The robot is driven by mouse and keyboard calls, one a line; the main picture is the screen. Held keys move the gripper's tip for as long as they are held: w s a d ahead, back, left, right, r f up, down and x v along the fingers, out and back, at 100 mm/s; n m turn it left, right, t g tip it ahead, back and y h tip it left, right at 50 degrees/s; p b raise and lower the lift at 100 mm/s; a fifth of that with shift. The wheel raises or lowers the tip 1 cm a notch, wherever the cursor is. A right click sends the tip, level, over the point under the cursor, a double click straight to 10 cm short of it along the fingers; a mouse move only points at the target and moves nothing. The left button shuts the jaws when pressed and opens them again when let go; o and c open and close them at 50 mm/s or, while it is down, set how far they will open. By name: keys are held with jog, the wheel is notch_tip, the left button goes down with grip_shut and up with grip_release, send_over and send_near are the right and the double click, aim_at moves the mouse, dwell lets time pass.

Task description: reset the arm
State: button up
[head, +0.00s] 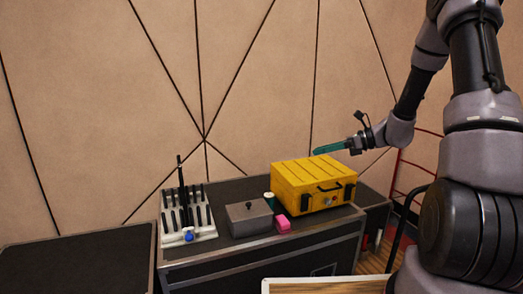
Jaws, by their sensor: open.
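My arm comes in from the right side of the head view. Its elbow is up and its forearm bends down and to the left. My gripper (327,148) points left, above the back right part of the yellow case (312,184). Its teal fingers show nearly edge-on, so the space between them is hard to see. I see nothing held in it. It appears clear of the case.
A dark case stands left. A red rail (410,165) is at right.

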jog(key=s+d+r+n+t+h, duration=0.2)
jog(key=s+r+n+h, duration=0.3)
jog(key=s+r+n, duration=0.4)
jog(key=s+d+r+n+t+h, duration=0.1)
jog(key=s+d+r+n+h, duration=0.1)
jog(key=s+r+n+h, duration=0.4)
jog(key=shift+s+d+r+n+t+h, duration=0.35)
jog(key=shift+s+r+n, duration=2.25)
jog(key=shift+s, duration=2.55)
jog(key=shift+r+m, duration=0.4)
